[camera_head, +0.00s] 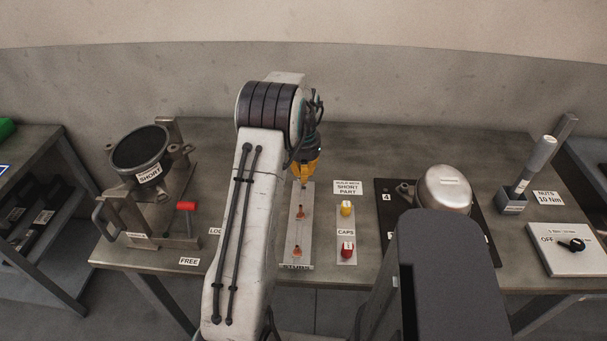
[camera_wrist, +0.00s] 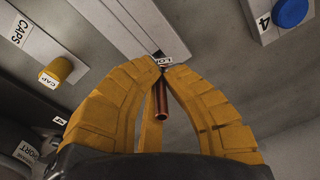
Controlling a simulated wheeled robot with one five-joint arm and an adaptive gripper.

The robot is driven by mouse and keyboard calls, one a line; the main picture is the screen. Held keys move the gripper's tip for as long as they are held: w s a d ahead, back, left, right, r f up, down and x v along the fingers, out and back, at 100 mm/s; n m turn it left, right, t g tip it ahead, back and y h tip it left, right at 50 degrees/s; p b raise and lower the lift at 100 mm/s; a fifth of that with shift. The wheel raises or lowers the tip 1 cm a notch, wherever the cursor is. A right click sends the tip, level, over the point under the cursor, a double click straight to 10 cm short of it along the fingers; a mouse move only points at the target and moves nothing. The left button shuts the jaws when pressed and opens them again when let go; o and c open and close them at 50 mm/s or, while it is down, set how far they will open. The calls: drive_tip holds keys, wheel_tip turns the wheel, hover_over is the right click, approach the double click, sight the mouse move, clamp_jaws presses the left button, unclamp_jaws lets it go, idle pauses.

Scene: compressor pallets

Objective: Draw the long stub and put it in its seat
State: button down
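My gripper (camera_head: 303,180), with yellow fingers, points down over the far end of the narrow stub plate (camera_head: 305,190). In the wrist view the fingers (camera_wrist: 160,68) have drawn together around a copper tube, the long stub (camera_wrist: 161,102). Its open end faces the camera, and a label starting "LO" shows just past the fingertips. The fingers look shut on the stub near its base; their exact contact is partly hidden. Two smaller copper pieces stand nearer on the plate, one midway (camera_head: 299,213) and one at the near end (camera_head: 297,250). I cannot pick out the seat for certain.
Right of the plate is the caps strip with a yellow cap (camera_head: 346,208) and a red cap (camera_head: 347,249). A silver dome (camera_head: 443,188) sits on a dark pallet at right. A black cylinder labelled SHORT (camera_head: 141,150) stands in a fixture at left.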

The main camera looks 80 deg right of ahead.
drive_tip(key=shift+f+b, duration=1)
drive_tip(key=shift+f, duration=0.3)
idle(0.4)
drive_tip(key=c, duration=1.3)
unclamp_jaws()
drive_tip(key=shift+c, duration=0.2)
drive_tip(key=shift+r, duration=0.15)
wheel_tip(320, 180, up, 12)
drive_tip(key=shift+a, duration=0.25)
